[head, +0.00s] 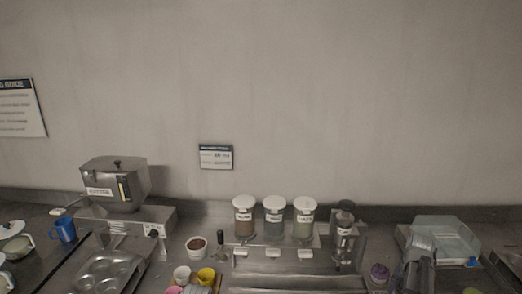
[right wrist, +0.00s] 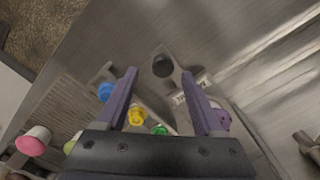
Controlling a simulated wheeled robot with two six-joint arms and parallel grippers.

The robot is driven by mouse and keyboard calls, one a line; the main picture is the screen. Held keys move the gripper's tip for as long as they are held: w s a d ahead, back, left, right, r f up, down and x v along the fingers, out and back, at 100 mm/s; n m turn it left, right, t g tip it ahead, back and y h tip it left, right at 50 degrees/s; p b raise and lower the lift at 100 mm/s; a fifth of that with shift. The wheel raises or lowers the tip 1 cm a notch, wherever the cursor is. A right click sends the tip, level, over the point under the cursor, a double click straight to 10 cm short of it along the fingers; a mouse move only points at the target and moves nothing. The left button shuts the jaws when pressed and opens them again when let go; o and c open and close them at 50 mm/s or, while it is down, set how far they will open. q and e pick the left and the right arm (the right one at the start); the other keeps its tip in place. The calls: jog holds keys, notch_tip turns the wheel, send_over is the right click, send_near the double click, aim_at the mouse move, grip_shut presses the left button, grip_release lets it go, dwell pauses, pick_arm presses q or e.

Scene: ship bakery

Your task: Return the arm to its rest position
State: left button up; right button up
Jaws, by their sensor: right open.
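My right gripper (right wrist: 158,76) shows in the right wrist view with its two purple fingers spread apart. Nothing is held between them. Beyond and below the fingers lies a flat metal piece with a dark round opening (right wrist: 162,66), apart from the fingers as far as I can see. My left gripper is not in view.
Lidded jars (head: 243,222) stand in a row mid-counter, with a grinder-like device (head: 343,232) beside them. A clear bin (head: 447,233) is at right, a metal machine (head: 115,185) at left. Small yellow (right wrist: 137,117) and blue (right wrist: 105,92) items lie near my right gripper.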

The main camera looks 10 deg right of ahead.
notch_tip(320, 180, down, 3)
jog(key=shift+f+b, duration=0.1)
jog(key=shift+b, duration=0.9)
jog(key=shift+w+a, duration=0.1)
jog(key=shift+a, duration=0.3)
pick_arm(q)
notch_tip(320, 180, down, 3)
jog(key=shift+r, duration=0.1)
pick_arm(e)
jog(key=w+a, duration=0.3)
jog(key=a, duration=0.9)
jog(key=w+a, duration=0.4)
jog(key=a, duration=0.9)
jog(key=w+a, duration=0.4)
jog(key=a, duration=0.9)
jog(key=shift+a, duration=0.1)
